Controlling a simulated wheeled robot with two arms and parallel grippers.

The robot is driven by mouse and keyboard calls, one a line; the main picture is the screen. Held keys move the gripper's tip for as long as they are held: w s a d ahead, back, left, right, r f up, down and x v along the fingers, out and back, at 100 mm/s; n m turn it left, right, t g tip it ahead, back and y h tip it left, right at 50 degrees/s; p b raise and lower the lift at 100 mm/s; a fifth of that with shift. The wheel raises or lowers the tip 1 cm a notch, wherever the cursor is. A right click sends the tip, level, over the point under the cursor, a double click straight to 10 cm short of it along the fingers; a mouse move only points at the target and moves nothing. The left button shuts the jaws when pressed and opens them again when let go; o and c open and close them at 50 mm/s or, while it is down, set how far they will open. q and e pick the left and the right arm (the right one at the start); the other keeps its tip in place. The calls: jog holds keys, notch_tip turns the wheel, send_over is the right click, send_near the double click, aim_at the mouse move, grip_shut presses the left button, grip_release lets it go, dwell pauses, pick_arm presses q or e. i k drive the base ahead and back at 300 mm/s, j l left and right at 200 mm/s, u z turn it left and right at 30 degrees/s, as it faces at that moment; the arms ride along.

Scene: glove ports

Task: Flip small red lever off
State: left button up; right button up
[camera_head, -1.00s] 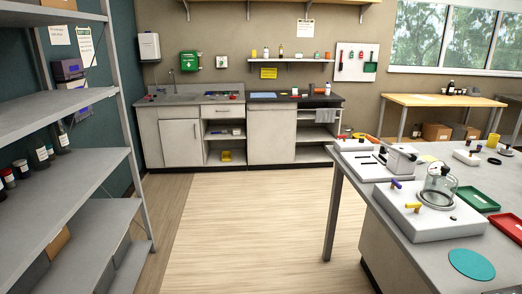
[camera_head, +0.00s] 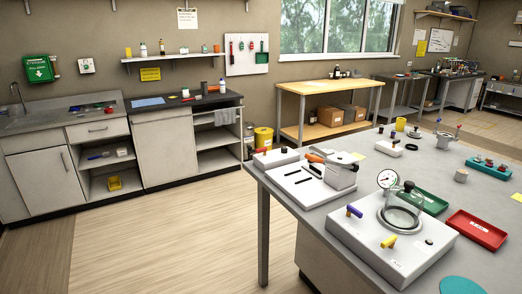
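No gripper of mine shows. The work table (camera_head: 330,205) stands at the right with several white devices on it. I cannot single out the small red lever with certainty. Small red parts show on the white box (camera_head: 276,158) at the table's near left corner and on the teal block (camera_head: 488,168) at the far right. A white press-like device (camera_head: 340,176) has an orange-red handle (camera_head: 321,158). A white base (camera_head: 350,236) carries a glass jar, a gauge (camera_head: 388,179), a blue lever (camera_head: 354,211) and a yellow lever (camera_head: 388,242).
A green tray (camera_head: 428,201), a red tray (camera_head: 478,231) and a teal disc (camera_head: 461,286) lie on the table. Counters (camera_head: 165,148) line the back wall, and a wooden table (camera_head: 325,88) stands under the window. The floor (camera_head: 170,240) left of the work table is clear.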

aim_at(263, 149)
jog(key=i+j, duration=0.3)
jog(key=i+j+z, duration=0.1)
jog(key=i+j, duration=0.2)
jog(key=j, duration=0.15)
jog(key=i+j, duration=0.25)
jog(key=i+j+z, duration=0.1)
jog(key=i+j, duration=0.2)
jog(key=j, duration=0.2)
jog(key=i+j, duration=0.25)
jog(key=j, duration=0.15)
jog(key=i+j, duration=0.3)
jog(key=j, duration=0.15)
jog(key=i+j+z, duration=0.1)
jog(key=i+j, duration=0.15)
jog(key=j, duration=0.15)
jog(key=i+j, duration=0.25)
jog(key=j, duration=0.15)
jog(key=z, duration=0.05)
